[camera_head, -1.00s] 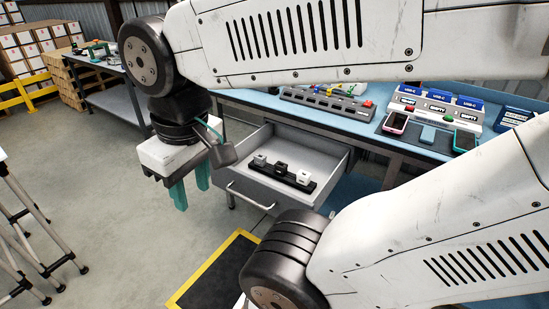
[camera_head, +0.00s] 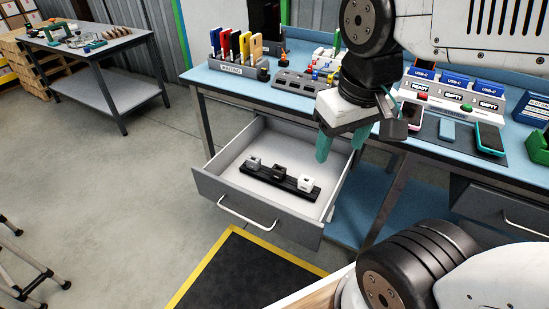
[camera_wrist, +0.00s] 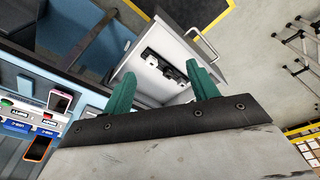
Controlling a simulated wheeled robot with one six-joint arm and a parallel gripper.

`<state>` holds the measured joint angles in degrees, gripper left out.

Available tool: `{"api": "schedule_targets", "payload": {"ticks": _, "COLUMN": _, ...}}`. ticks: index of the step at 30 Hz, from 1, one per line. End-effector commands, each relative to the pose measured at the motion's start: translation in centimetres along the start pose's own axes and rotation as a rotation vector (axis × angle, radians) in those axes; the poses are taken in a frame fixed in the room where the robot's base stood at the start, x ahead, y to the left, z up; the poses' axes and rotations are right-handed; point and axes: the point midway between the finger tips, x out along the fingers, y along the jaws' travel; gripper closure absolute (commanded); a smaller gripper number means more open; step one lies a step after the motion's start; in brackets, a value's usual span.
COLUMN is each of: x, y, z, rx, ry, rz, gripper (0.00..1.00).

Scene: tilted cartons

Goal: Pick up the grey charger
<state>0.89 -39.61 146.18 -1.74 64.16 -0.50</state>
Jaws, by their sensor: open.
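The grey charger (camera_head: 254,163) sits at the left end of a black holder strip (camera_head: 270,178) inside the open drawer. A black charger (camera_head: 279,172) is in the middle and a white charger (camera_head: 306,183) is at the right end. My gripper (camera_head: 341,142) has green fingers, apart and empty, pointing down above the drawer's back right side, right of the grey charger. In the wrist view the chargers show small between my gripper's fingers (camera_wrist: 161,68); which one is grey is hard to tell there.
The drawer (camera_head: 262,212) has raised walls and a front handle (camera_head: 247,217). The blue workbench (camera_head: 235,88) above it carries a rack (camera_head: 235,66), charging stations (camera_head: 447,92) and phones (camera_head: 489,138). Another table (camera_head: 88,40) stands at the back left. Floor left of the drawer is clear.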

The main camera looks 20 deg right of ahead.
Motion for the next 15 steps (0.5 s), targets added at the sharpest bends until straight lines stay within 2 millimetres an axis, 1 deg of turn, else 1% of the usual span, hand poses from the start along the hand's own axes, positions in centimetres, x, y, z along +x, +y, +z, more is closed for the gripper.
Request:
{"api": "schedule_targets", "payload": {"ticks": 1, "x": 1.0, "y": 0.4, "z": -1.7, "rx": -0.003, "ry": 0.015, "rz": 0.015, "gripper": 0.41}}
{"api": "schedule_targets", "payload": {"ticks": 2, "x": 1.6, "y": 0.7, "z": -2.9, "rx": -0.007, "ry": 0.034, "rz": 0.026, "gripper": 0.41}}
{"api": "schedule_targets", "payload": {"ticks": 3, "x": 2.6, "y": 1.1, "z": -4.6, "rx": -0.015, "ry": 0.062, "rz": 0.041, "gripper": 0.41}}
{"api": "schedule_targets", "payload": {"ticks": 5, "x": 4.3, "y": 1.8, "z": -7.4, "rx": -0.03, "ry": 0.107, "rz": 0.063, "gripper": 0.41}}
{"api": "schedule_targets", "payload": {"ticks": 6, "x": 5.5, "y": 2.2, "z": -9.2, "rx": -0.044, "ry": 0.14, "rz": 0.076, "gripper": 0.41}}
{"api": "schedule_targets", "payload": {"ticks": 8, "x": 7.3, "y": 2.7, "z": -11.9, "rx": -0.067, "ry": 0.19, "rz": 0.092, "gripper": 0.41}}
{"api": "schedule_targets", "payload": {"ticks": 9, "x": 8.6, "y": 3.0, "z": -13.5, "rx": -0.084, "ry": 0.223, "rz": 0.099, "gripper": 0.41}}
{"api": "schedule_targets", "payload": {"ticks": 11, "x": 10.6, "y": 3.4, "z": -15.9, "rx": -0.111, "ry": 0.272, "rz": 0.106, "gripper": 0.41}}
{"api": "schedule_targets", "payload": {"ticks": 12, "x": 12.0, "y": 3.5, "z": -17.4, "rx": -0.132, "ry": 0.306, "rz": 0.107, "gripper": 0.41}}
{"api": "schedule_targets", "payload": {"ticks": 14, "x": 14.1, "y": 3.6, "z": -19.4, "rx": -0.163, "ry": 0.356, "rz": 0.104, "gripper": 0.41}}
{"api": "schedule_targets", "payload": {"ticks": 15, "x": 15.6, "y": 3.6, "z": -20.6, "rx": -0.183, "ry": 0.388, "rz": 0.098, "gripper": 0.41}}
